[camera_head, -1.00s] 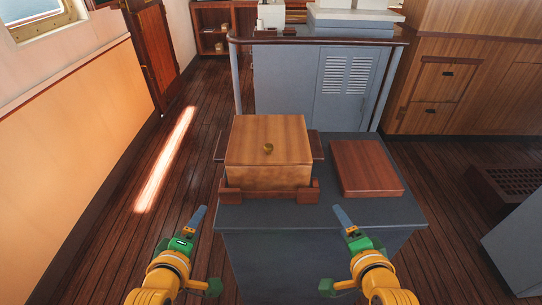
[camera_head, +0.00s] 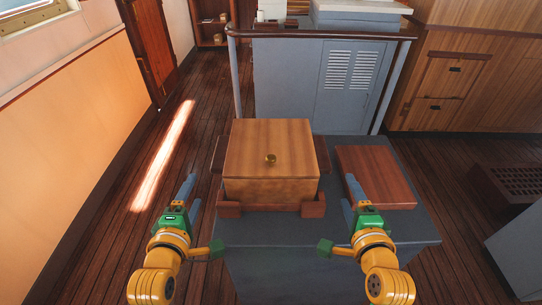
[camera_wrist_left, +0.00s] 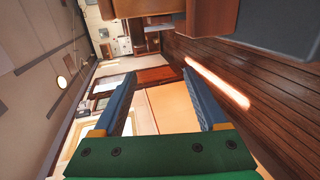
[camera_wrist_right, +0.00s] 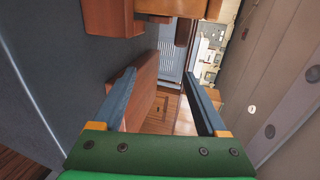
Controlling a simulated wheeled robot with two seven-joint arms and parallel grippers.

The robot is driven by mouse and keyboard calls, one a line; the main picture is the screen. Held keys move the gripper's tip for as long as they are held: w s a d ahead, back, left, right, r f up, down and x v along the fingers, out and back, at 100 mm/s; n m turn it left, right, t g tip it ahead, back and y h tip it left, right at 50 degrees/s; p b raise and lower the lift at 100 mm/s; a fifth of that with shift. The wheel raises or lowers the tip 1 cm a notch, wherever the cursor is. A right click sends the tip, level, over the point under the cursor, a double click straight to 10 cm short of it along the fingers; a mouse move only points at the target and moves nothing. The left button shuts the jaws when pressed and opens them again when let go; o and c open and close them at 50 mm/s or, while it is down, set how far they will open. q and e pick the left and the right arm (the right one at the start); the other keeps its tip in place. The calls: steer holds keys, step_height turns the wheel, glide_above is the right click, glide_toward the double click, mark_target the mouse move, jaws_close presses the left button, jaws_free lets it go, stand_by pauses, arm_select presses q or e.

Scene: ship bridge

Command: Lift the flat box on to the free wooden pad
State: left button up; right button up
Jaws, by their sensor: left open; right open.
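The flat box (camera_head: 270,187) is light wood with a small brass knob on its lid. It sits level on a dark red-brown wooden support (camera_head: 313,209) on a grey cabinet. The free wooden pad (camera_head: 376,178), a bare red-brown slab, lies right of the box; it also shows in the right wrist view (camera_wrist_right: 142,92). My left gripper (camera_head: 187,190) is open and empty, left of the box and apart from it. My right gripper (camera_head: 354,191) is open and empty, right of the box, and covers part of the pad's near left edge in the head view.
The grey cabinet top (camera_head: 400,225) has bare room in front of the pad. A grey console (camera_head: 310,85) with a rail stands behind. Wooden drawers (camera_head: 445,90) are at the back right. A grey block (camera_head: 520,245) with a grating beside it is at the right. Floor is open on the left.

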mark_target(212, 164)
steer(key=shift+s+r, duration=0.25)
steer(key=shift+s, duration=0.25)
steer(key=x, duration=1.4)
steer(key=shift+w+a, duration=0.25)
steer(key=shift+a, duration=0.05)
steer(key=shift+a+f, duration=0.1)
steer(key=shift+a, duration=0.35)
arm_select(q)
steer(key=x, duration=0.4)
steer(key=d+x, duration=0.1)
steer(key=x, duration=0.8)
steer(key=shift+d+r, duration=0.2)
steer(key=shift+d, duration=0.05)
arm_select(e)
steer(key=shift+s, duration=0.2)
